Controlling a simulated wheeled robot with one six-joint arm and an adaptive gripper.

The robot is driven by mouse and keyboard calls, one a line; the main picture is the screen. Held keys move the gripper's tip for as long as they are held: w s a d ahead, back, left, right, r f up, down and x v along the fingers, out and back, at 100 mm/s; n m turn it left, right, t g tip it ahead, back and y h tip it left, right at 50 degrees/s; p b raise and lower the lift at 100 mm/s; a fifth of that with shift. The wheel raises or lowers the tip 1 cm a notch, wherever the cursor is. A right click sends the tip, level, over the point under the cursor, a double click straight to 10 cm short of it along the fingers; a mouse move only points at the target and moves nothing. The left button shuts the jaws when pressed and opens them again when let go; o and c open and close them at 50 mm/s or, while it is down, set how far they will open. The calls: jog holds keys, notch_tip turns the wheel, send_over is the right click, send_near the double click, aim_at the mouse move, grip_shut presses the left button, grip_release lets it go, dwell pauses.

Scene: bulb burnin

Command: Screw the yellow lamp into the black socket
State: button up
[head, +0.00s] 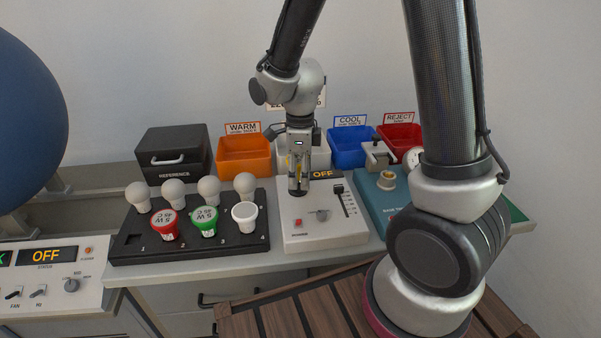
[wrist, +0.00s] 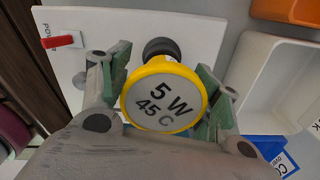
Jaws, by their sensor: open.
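The yellow lamp (wrist: 165,98) shows its grey end face marked "5 W 45 C" and its yellow rim in the wrist view. My gripper (wrist: 168,88) is open, with its green-padded fingers on either side of the lamp. The black socket (wrist: 157,47) is a dark round part behind the lamp, over the white panel. The lamp hides most of it, and I cannot tell how far the lamp sits in it. In the head view my gripper (head: 298,188) points down over the white tester (head: 345,232), and its fingers mostly hide lamp and socket.
A black tray (head: 190,247) with several bulbs and red, green and white lamps stands left. Orange (head: 245,158), blue (head: 347,158) and red (head: 402,137) bins stand behind, with a white bin (wrist: 265,85) close to my gripper. A teal fixture (head: 380,198) is right of the tester.

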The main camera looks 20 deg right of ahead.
jog(key=n, duration=0.3)
jog(key=shift+w+n, duration=0.15)
jog(key=shift+n, duration=0.25)
jog(key=n, duration=0.5)
jog(key=shift+w, duration=0.2)
jog(key=n, duration=0.4)
jog(key=shift+w, duration=0.1)
jog(key=n, duration=0.4)
jog(key=shift+w+n, duration=0.2)
jog(key=shift+n, duration=0.2)
jog(key=shift+c, duration=0.3)
